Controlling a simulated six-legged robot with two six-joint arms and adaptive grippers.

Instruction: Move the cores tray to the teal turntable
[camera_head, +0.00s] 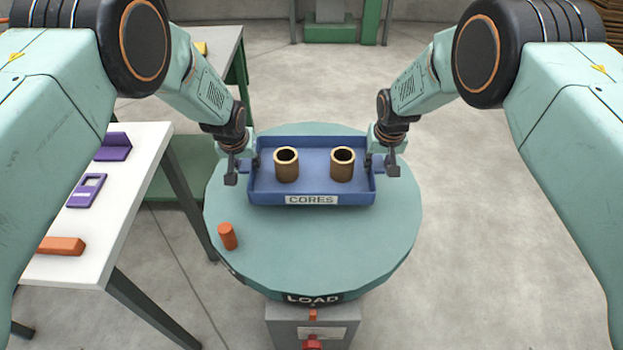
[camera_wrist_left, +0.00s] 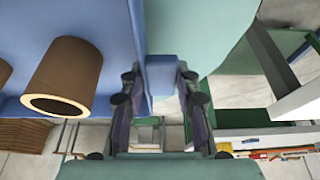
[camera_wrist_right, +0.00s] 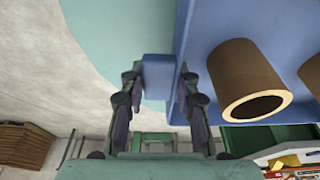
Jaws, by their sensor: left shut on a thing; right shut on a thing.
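The blue cores tray (camera_head: 310,183) with a CORES label is over the far half of the teal turntable (camera_head: 310,245). Two brown hollow cores (camera_head: 287,168) stand upright in it. I cannot tell whether the tray rests on the turntable or hangs just above it. My left gripper (camera_head: 243,168) is shut on the tray's left side handle, which shows between the fingers in the left wrist view (camera_wrist_left: 161,78). My right gripper (camera_head: 379,165) is shut on the right side handle, also seen in the right wrist view (camera_wrist_right: 158,72). The turntable's front edge reads LOAD.
A white table (camera_head: 90,245) with purple parts (camera_head: 113,147) and an orange block (camera_head: 61,245) is on the left. A grey pedestal (camera_head: 312,322) is below the turntable's front. The floor to the right is clear.

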